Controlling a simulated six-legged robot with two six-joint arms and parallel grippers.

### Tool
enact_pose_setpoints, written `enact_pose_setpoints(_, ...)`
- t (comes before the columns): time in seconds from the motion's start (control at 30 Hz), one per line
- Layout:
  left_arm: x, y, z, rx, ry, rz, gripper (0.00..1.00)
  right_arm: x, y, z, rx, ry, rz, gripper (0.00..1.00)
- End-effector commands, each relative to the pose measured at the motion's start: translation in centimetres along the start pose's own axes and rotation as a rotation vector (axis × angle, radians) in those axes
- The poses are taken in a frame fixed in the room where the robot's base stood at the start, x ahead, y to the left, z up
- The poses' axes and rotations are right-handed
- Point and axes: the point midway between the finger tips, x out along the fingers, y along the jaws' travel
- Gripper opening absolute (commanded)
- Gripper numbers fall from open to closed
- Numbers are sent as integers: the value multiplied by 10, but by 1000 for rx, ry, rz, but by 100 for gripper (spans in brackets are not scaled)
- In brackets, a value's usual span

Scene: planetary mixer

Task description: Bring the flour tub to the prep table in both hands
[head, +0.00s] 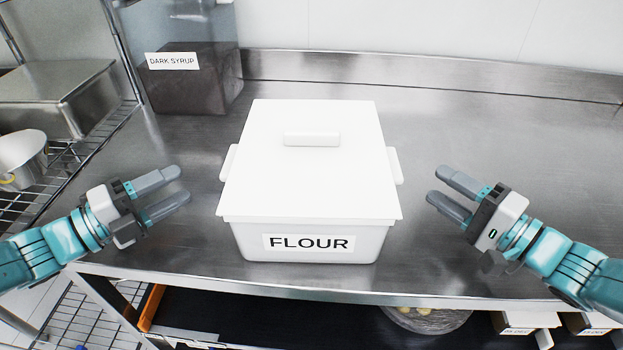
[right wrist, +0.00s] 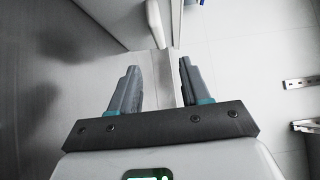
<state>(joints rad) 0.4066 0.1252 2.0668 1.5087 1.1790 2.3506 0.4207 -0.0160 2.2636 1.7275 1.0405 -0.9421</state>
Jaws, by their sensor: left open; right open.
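The white flour tub (head: 310,170) stands upright with its lid on, on the steel prep table (head: 480,120). Its label reads FLOUR and faces me. It has a side handle on the left (head: 229,163) and one on the right (head: 395,166). My left gripper (head: 184,183) is open and empty, left of the tub and apart from it. My right gripper (head: 433,184) is open and empty, right of the tub and apart from it. In the right wrist view the right gripper's fingers (right wrist: 160,80) are spread with nothing between them.
A dark syrup container (head: 190,75) stands at the back left of the table. The table is clear to the right. A bowl (head: 428,318) sits on the shelf below.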

Motion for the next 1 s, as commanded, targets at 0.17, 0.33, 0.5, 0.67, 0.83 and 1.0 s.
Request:
enact_pose_setpoints(0.17,38,0,0,-1,6,0,47,38,0,1,0,-5,0,47)
enact_pose_setpoints(0.33,70,0,0,-1,4,0,47,70,0,0,0,-5,1,47)
enact_pose_setpoints(0.5,90,0,1,0,3,1,47,90,0,-1,0,-1,1,47)
enact_pose_setpoints(0.67,97,0,2,0,0,0,47,98,0,-1,-1,-1,1,47)
enact_pose_setpoints(0.83,98,0,2,0,0,0,47,98,0,-1,0,0,1,47)
enact_pose_setpoints(1.0,98,0,2,0,0,0,27,98,0,-1,0,0,1,27)
